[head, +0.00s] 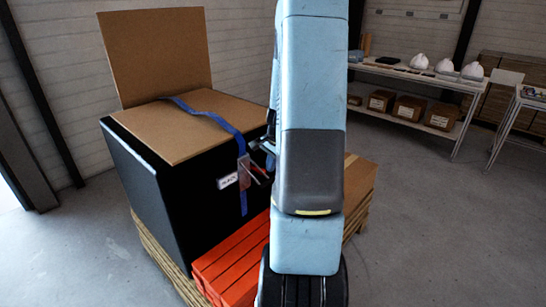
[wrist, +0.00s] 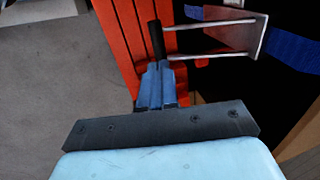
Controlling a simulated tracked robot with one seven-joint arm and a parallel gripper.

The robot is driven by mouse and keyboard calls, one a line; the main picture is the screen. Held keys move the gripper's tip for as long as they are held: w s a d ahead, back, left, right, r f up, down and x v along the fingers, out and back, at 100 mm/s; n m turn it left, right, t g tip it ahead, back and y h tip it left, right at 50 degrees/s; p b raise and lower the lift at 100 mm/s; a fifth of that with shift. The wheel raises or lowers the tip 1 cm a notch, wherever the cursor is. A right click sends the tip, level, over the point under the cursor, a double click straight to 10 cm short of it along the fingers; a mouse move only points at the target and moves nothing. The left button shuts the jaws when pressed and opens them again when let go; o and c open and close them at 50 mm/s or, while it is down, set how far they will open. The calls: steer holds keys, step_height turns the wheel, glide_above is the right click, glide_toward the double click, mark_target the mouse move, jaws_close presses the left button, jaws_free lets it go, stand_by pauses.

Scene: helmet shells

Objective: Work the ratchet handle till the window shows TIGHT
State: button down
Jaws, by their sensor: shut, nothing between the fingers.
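The ratchet (head: 247,167) sits on a blue strap (head: 217,118) on the black crate's front face, partly behind my arm in the head view. In the wrist view, its reddish plate (wrist: 232,36) and two pale metal arms (wrist: 210,24) reach left towards a dark upright bar (wrist: 157,40). I cannot tell if this bar is the handle's grip or part of my fingers. A small white window (head: 228,180) with dark lettering is left of the ratchet; its word is too blurred to read surely. My gripper (wrist: 156,84) is shut and empty at the bar's lower end; contact is unclear.
The black crate (head: 150,190) has a cardboard top and a raised back flap (head: 157,55). It stands on a wooden pallet (head: 160,250) with red slats (head: 235,258) in front. A shelf (head: 410,75) with white helmet shells stands far right. Grey floor is free right.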

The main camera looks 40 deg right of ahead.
mark_target(267, 181)
steer(key=shift+x, duration=2.75)
steer(key=shift+f, duration=0.1)
